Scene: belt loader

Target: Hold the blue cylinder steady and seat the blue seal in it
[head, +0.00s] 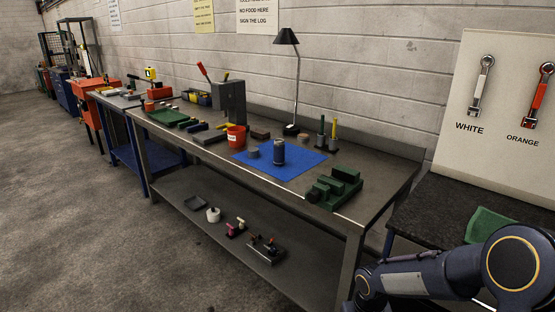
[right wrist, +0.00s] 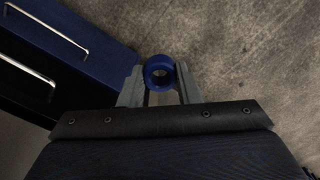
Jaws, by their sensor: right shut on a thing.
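My right gripper (right wrist: 159,74) is shut on a blue ring, which looks like the blue seal (right wrist: 158,86). The ring sits between the two grey fingertips, its hole facing the right wrist camera, with the floor behind it. In the head view, an upright grey-blue cylinder (head: 278,152) stands on a blue mat (head: 298,167) on the workbench; its colour is hard to tell, and no gripper touches it. My right arm shows at the lower right of the head view, with its gripper out of that picture. My left gripper is in no view.
A low grey round piece (head: 252,153) lies beside the cylinder. A blue drawer cabinet (right wrist: 95,45) is near my right gripper. The mat's front is clear.

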